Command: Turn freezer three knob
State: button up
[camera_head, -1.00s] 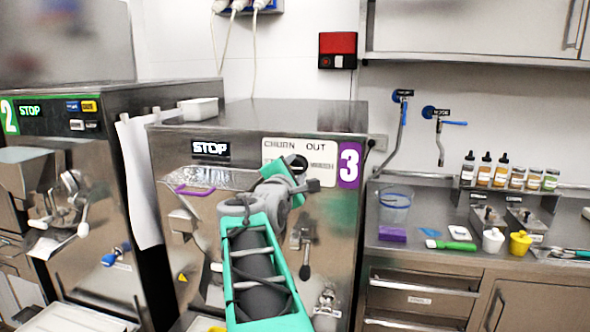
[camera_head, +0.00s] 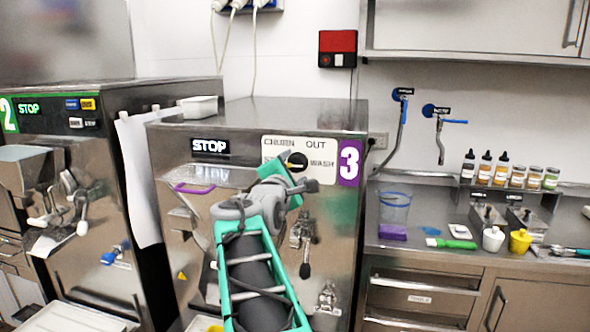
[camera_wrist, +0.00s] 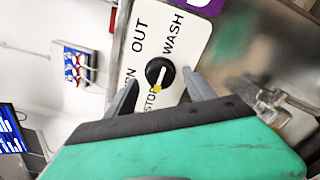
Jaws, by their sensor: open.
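The black round knob (camera_head: 298,160) of freezer three sits on a white label plate (camera_head: 327,150), left of a purple tag with a white 3 (camera_head: 349,163). The freezer's display (camera_head: 210,147) reads STOP. In the wrist view the knob (camera_wrist: 160,72) has a pale pointer with a yellow end, turned toward the STOP word; OUT and WASH are printed around it. My gripper (camera_wrist: 160,92) is open, with one dark finger on each side of the knob in the picture and nothing held. I cannot tell whether the fingers touch it. My arm hides the lower part of the plate.
Freezer two (camera_head: 100,180) stands at left, with a hanging white paper sheet (camera_head: 142,180) between the machines. A lever (camera_head: 304,250) and a purple handle (camera_head: 194,188) stick out from freezer three's front. A steel counter (camera_head: 470,250) with bottles and cups is at right.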

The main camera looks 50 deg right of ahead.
jog(key=b+v, duration=0.1)
jog(key=v, duration=0.5)
jog(key=shift+s, duration=0.1)
